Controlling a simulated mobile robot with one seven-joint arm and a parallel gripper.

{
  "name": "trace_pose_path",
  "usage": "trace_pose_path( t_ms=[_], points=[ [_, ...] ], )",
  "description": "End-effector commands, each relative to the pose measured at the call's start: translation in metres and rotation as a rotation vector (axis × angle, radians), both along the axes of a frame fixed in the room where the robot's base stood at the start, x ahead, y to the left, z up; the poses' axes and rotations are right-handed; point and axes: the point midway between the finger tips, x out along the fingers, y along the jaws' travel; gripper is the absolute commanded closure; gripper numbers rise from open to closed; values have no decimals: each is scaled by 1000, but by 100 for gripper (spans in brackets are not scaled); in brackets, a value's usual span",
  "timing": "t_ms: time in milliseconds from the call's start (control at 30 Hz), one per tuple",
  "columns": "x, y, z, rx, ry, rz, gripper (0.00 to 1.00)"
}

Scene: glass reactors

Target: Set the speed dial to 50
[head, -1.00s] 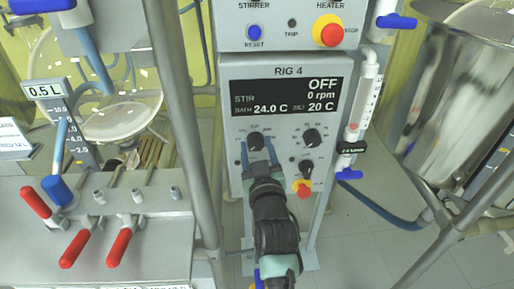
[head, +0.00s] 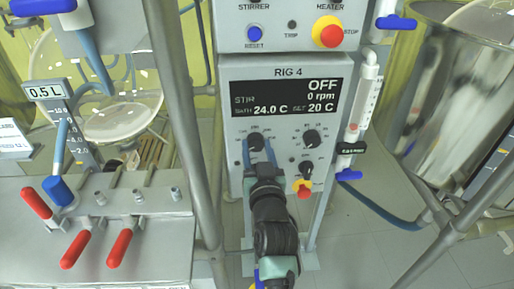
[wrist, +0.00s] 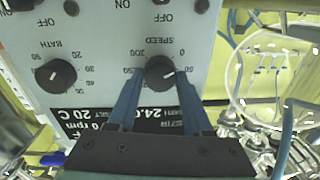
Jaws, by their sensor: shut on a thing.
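The black speed dial (head: 255,141) is on the left of the grey RIG 4 panel (head: 235,100), below the display (head: 285,97). The display reads OFF, 0 rpm, 24.0 C and set 20 C. Part of the dial's scale is hidden by the fingers.
A red stop button (head: 331,32) is above. Metal posts stand on both sides; red-handled valves (head: 120,247) are at the left.

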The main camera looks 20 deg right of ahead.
Motion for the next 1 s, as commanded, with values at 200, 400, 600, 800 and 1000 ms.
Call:
trace_pose_path(
  t_ms=[200,400,600,800,1000],
  points=[
    [0,1,-1,180,-49,1,100],
    [0,0,-1,318,-89,0,100],
    [0,0,-2,415,-116,0,100],
    [0,0,-2,467,-132,0,100],
    [0,0,-2,482,-136,0,100]
  ],
)
